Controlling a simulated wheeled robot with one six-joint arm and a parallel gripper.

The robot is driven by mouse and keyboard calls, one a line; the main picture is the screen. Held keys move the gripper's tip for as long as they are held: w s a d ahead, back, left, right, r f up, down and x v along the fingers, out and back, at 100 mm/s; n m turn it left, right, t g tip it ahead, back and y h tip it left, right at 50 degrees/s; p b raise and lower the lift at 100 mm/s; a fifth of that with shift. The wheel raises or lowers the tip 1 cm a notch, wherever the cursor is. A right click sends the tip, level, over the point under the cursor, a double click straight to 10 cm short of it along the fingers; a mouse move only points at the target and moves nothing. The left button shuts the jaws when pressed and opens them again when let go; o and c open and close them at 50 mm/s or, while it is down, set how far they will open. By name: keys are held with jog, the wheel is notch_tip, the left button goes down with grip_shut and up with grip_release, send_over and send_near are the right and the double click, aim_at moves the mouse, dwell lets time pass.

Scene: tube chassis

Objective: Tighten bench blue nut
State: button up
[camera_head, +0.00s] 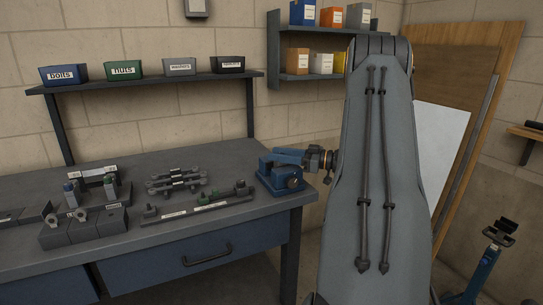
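My grey arm link fills the middle right of the head view and hides what is behind it. No blue nut can be told apart at the vise.
Labelled bins (63,75) line a shelf above. A blue stand (484,265) is on the floor at right. Boards lean on the wall behind my arm.

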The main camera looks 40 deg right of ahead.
jog(key=shift+b+v, duration=0.3)
jog(key=shift+v, duration=1.95)
jog(key=shift+w+d+f+n+g+y+b, duration=0.1)
jog(key=shift+w+d+n+g+y+b, duration=0.05)
jog(key=shift+n+g+y+b, duration=0.35)
jog(key=shift+w+d+f+n+g+y+b, duration=0.15)
jog(key=shift+n+g+y+b, duration=0.15)
jog(key=shift+y+b, duration=0.3)
jog(key=shift+a+r, duration=0.1)
jog(key=shift+r, duration=0.1)
jog(key=shift+w+a+r+n+g+y, duration=0.1)
jog(key=shift+w+a+n+g+y, duration=0.1)
jog(key=shift+a+n+g+y, duration=0.1)
jog(key=shift+p+x, duration=0.55)
jog(key=shift+x, duration=2.95)
jog(key=shift+d, duration=0.1)
grip_shut()
